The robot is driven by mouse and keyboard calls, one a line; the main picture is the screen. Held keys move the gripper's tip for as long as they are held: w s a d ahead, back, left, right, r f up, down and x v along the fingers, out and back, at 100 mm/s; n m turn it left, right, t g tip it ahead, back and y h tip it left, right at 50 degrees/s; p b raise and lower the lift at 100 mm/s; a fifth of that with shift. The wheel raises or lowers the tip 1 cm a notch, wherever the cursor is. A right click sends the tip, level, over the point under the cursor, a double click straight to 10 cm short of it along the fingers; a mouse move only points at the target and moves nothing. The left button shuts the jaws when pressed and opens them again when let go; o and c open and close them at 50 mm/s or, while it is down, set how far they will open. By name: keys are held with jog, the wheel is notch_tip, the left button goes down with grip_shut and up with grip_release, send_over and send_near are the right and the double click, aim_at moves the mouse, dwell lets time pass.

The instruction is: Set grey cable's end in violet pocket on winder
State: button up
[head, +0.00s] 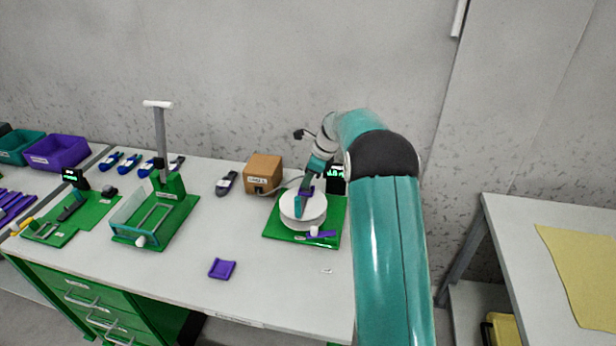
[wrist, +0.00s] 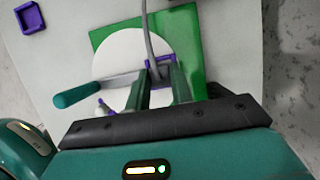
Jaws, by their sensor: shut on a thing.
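The winder is a white round drum (head: 290,212) on a green base plate (head: 334,215); the drum also shows in the wrist view (wrist: 118,62). My gripper (head: 306,190) is over the drum. In the wrist view my gripper (wrist: 162,80) is shut on the grey cable (wrist: 149,30), which runs down between the fingers. The cable's end is hidden between them. A violet bracket-shaped part (wrist: 147,64), which looks like the pocket, shows right at the fingertips. I cannot tell whether the cable end is inside it. A teal crank handle (wrist: 77,95) sticks out left of the drum.
A brown box (head: 263,172) with the grey cable beside it stands left of the winder. A small display (head: 337,173) stands behind it. A violet tray (head: 222,269) lies at the table's front. A green fixture with a post (head: 160,145) stands further left.

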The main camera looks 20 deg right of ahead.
jog(key=shift+f, duration=0.9)
dwell(0.3)
jog(key=o, duration=1)
jog(key=shift+o, duration=0.2)
jog(key=shift+r, duration=0.1)
jog(key=shift+r, duration=3.95)
